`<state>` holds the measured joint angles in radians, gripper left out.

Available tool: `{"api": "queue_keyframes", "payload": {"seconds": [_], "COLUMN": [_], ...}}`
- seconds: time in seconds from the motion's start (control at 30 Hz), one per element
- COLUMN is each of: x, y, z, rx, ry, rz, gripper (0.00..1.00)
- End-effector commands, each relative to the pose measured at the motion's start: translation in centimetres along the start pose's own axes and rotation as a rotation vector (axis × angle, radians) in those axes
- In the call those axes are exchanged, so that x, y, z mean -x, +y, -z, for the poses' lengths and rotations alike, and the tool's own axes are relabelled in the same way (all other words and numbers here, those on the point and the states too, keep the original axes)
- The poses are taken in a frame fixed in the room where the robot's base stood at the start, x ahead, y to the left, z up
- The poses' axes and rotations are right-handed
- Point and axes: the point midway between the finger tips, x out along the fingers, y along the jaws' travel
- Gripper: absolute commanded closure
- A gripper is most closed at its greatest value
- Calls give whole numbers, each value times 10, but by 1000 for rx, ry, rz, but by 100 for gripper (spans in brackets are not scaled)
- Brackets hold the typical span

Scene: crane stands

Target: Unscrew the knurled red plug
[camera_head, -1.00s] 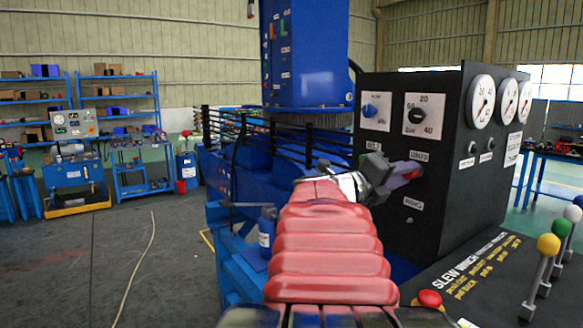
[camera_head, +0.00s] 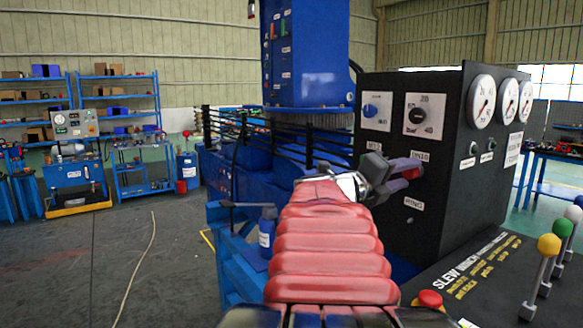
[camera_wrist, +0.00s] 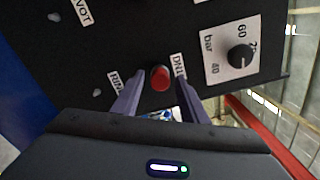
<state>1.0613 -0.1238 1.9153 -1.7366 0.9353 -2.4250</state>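The knurled red plug (camera_wrist: 160,77) sits on the black panel. In the wrist view it shows as a round red end between the two fingers of my gripper (camera_wrist: 158,86). A dark gap shows on each side of it, so my gripper looks open and not touching it. In the head view my gripper (camera_head: 413,172) is at the panel's left face, with a bit of the red plug (camera_head: 412,174) showing between the fingers. The knurling is too small to make out. How far the fingertips reach along the plug is unclear.
The black panel (camera_head: 450,200) carries a bar knob (camera_head: 416,116), a blue knob (camera_head: 370,110) and round gauges (camera_head: 481,101) on its right face. Levers with coloured balls (camera_head: 549,245) and a red button (camera_head: 430,299) stand at the lower right. Blue machinery lies left of the panel.

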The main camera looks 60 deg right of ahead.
Motion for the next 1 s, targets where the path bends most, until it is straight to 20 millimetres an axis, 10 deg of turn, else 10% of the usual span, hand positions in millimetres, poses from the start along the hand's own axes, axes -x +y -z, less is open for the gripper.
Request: {"api": "queue_keyframes", "payload": {"seconds": [1.0], "x": [0], "y": [0], "z": [0], "rx": [-453], "ry": [0], "rz": [0], "gripper": [60]}}
